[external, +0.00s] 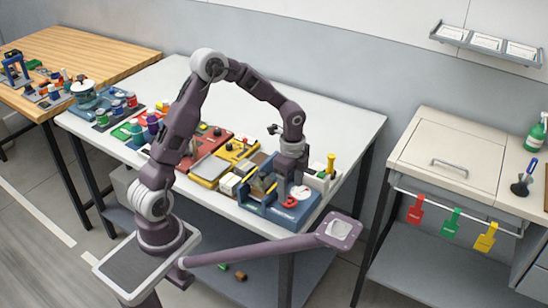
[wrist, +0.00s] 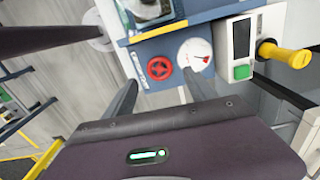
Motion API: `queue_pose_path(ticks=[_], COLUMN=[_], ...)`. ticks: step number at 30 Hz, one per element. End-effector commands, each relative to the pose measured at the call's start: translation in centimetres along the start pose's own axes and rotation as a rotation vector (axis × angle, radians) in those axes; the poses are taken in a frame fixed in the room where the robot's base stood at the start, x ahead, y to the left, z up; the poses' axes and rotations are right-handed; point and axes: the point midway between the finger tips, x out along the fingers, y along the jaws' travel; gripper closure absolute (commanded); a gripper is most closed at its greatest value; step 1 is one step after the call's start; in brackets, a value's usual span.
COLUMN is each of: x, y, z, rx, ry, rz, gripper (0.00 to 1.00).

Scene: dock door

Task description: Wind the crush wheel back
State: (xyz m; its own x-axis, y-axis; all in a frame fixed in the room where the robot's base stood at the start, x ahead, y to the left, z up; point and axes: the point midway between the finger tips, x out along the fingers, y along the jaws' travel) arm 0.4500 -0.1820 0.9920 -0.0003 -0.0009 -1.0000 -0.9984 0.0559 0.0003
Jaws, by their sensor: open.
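The crush wheel, a small red handwheel (wrist: 159,68), sits on the front face of a blue machine (wrist: 146,52). In the external view the red wheel (external: 289,202) shows low on the blue machine (external: 287,217) near the table's front right corner. My gripper (wrist: 161,77) is open, with one finger to each side of the wheel in the wrist view and nothing between them. Whether the fingers touch the wheel cannot be told. In the external view my gripper (external: 287,177) points down over the machine, and its fingertips are hard to make out.
A white dial with a red needle (wrist: 195,54) is right beside the wheel. A white box with a green button (wrist: 242,72) and a yellow handle (wrist: 283,54) stand further right. Red and yellow trays (external: 207,146) crowd the table to the left; the table's back right is clear.

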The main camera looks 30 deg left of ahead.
Motion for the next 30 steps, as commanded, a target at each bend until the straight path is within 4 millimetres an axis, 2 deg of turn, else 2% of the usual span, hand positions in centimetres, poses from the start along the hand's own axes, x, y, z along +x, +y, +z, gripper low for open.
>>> queue_pose_path(ticks=[3,7,16,25,26,30], x=[2.4,4.0,4.5,4.5,4.5,4.5], y=[0.1,0.1,0.0,0.0,0.0,0.0], z=[0.0,0.0,0.1,0.1,0.1,0.1], rx=[-0.002,-0.002,-0.005,-0.006,-0.006,-0.013], ry=[-0.002,-0.001,-0.001,-0.001,-0.001,-0.001], rz=[0.005,0.002,-0.001,0.000,0.000,0.000], gripper=[0.35,0.35,0.35,0.94,0.97,0.97])
